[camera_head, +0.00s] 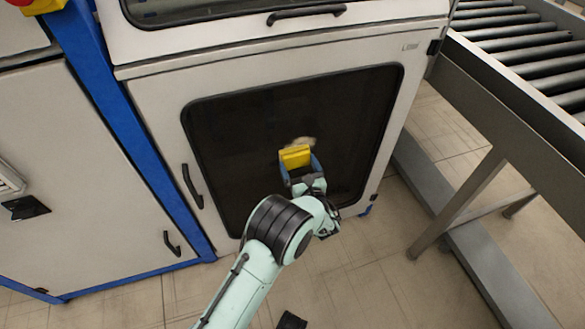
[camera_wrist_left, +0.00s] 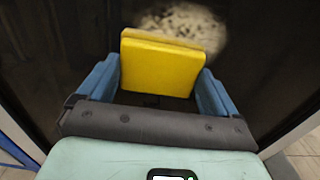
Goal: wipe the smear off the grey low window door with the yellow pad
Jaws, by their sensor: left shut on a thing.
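The grey low window door (camera_head: 152,98) has a dark window (camera_head: 240,130) with a black frame. A pale tan smear (camera_head: 305,141) shows on the dark window; it also shows in the left wrist view (camera_wrist_left: 190,22), just beyond the pad. The yellow pad (camera_head: 295,156) is between the blue fingers of my left gripper (camera_head: 300,168). In the left wrist view the pad (camera_wrist_left: 162,66) stands between the fingers and overlaps the lower left of the smear. I cannot tell whether the pad touches the window. My right gripper is not in view.
A black handle (camera_head: 192,186) sits on the door's left side. A roller conveyor (camera_head: 530,60) with metal legs stands at the right. A blue post (camera_head: 110,100) and another cabinet panel (camera_head: 60,190) are at the left. Tiled floor (camera_head: 370,270) lies in front.

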